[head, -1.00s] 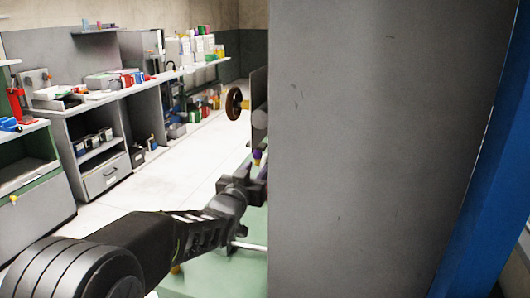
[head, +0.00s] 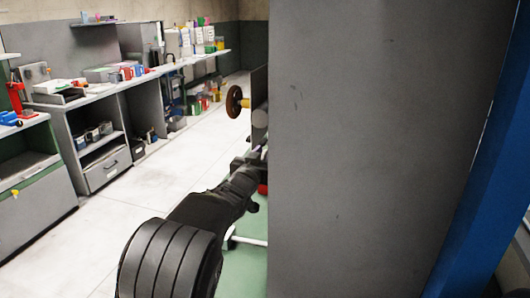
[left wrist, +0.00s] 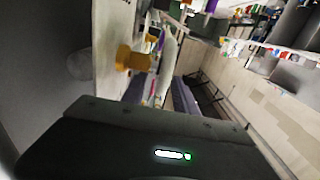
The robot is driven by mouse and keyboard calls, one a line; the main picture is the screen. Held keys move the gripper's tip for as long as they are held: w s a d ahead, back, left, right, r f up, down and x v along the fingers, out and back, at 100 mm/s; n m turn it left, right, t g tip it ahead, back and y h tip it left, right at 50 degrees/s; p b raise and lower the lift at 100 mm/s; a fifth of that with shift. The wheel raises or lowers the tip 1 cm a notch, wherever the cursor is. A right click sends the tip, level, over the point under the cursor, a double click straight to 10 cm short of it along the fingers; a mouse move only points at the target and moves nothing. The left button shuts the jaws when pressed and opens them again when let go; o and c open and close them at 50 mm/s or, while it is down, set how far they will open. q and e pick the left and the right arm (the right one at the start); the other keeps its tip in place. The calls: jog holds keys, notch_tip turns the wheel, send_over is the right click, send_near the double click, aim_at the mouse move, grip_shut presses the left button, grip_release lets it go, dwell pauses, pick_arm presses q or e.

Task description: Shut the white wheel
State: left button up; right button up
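I cannot make out the white wheel for certain in either view. In the left wrist view a pale, thin shape (left wrist: 168,52) stands beside an orange-yellow hub (left wrist: 130,58); I cannot tell whether it is a wheel seen edge-on. A brown handwheel (head: 234,102) on a yellow stem shows in the head view, left of the big grey panel. My left gripper (head: 252,160) is at the panel's left edge, below the brown wheel and partly hidden by the panel. Its fingers are too hidden to tell open or shut. My right gripper is not in view.
A large grey panel (head: 365,150) blocks the middle and right of the head view, with a blue post (head: 480,160) beside it. Cluttered workbenches (head: 100,95) line the left wall. The pale floor (head: 130,205) between is clear.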

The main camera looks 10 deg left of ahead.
pick_arm(q)
grip_shut()
dwell(0.3)
dwell(0.3)
